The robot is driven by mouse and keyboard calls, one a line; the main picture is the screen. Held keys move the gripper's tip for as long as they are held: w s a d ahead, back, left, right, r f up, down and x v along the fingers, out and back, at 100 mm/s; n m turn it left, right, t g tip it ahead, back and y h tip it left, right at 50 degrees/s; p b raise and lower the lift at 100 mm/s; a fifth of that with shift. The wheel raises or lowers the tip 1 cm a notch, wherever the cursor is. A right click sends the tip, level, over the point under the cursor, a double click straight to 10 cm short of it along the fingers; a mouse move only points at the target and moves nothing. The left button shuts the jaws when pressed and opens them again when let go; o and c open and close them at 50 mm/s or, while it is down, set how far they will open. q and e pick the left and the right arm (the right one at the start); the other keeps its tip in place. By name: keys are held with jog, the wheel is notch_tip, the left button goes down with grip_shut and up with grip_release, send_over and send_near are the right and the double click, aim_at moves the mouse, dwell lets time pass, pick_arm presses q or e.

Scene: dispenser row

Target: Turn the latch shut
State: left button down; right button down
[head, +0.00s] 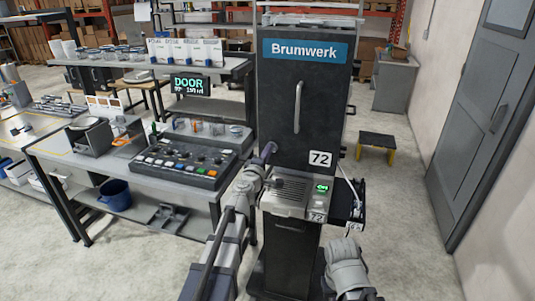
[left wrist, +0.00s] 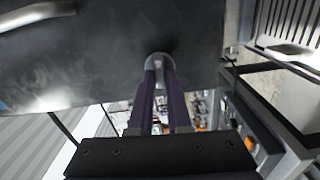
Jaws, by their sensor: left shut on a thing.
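A tall dark dispenser cabinet with a blue Brumwerk sign has a closed-looking front door (head: 296,110) marked 72. My left gripper (head: 270,150) is at the door's lower left edge in the head view. In the left wrist view, the two dark purple fingers of my left gripper (left wrist: 160,85) are shut on a small grey latch knob (left wrist: 159,59) on the dark door face. The gripper hides the latch in the head view, and I cannot tell its turn angle. Part of my right arm shows at lower right; its gripper does not show.
Below the door is a grey ledge (head: 290,197) with a green-lit panel (head: 321,188). A bench with a button console (head: 182,160) stands to the left. A DOOR display (head: 190,86) hangs behind it. A low stool (head: 377,142) and open floor lie to the right.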

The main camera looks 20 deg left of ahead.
pick_arm(q)
jog(key=shift+n, duration=0.5)
jog(key=c, duration=0.9)
grip_release()
jog(key=shift+o, duration=0.2)
jog(key=s, duration=0.8)
jog(key=shift+a, duration=0.15)
jog(key=shift+w, duration=0.1)
